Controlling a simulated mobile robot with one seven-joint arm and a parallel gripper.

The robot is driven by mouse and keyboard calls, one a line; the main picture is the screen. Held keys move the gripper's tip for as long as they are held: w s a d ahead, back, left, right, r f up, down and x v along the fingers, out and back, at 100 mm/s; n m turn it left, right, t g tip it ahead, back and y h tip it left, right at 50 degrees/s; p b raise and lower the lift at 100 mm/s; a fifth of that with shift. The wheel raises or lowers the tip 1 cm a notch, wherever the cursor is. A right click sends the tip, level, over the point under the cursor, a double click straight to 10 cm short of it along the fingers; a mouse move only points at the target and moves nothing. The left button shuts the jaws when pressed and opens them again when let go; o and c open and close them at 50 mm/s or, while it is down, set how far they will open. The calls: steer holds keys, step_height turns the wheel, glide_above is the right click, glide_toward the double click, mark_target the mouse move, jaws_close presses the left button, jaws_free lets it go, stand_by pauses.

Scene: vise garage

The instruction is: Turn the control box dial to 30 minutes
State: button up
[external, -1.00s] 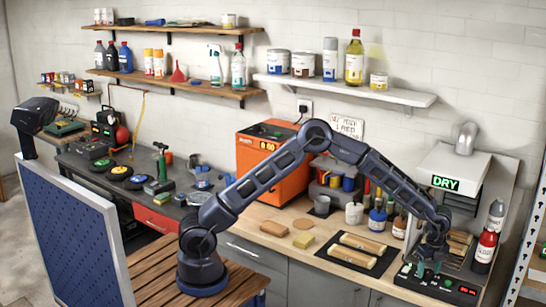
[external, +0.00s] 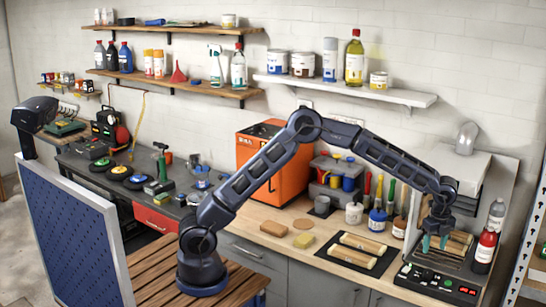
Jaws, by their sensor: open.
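The control box (external: 437,284) is a low black panel at the front right of the wooden workbench, with small red, green and white marks on its top. My gripper (external: 433,243) is above the rear of the control box, pointing down, with teal fingertips apart and nothing seen between them. A gap shows between the fingertips and the panel. The dial and its setting are too small to make out.
Wooden rolls lie on a black mat (external: 341,263) left of the control box. The white-topped machine (external: 447,160) is behind my gripper.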

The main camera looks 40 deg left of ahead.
mark_target(429, 271)
stand_by(0.3)
steer(key=shift+m, duration=0.7)
step_height(429, 271, down, 11)
steer(key=shift+r, duration=0.1)
steer(key=c, duration=1)
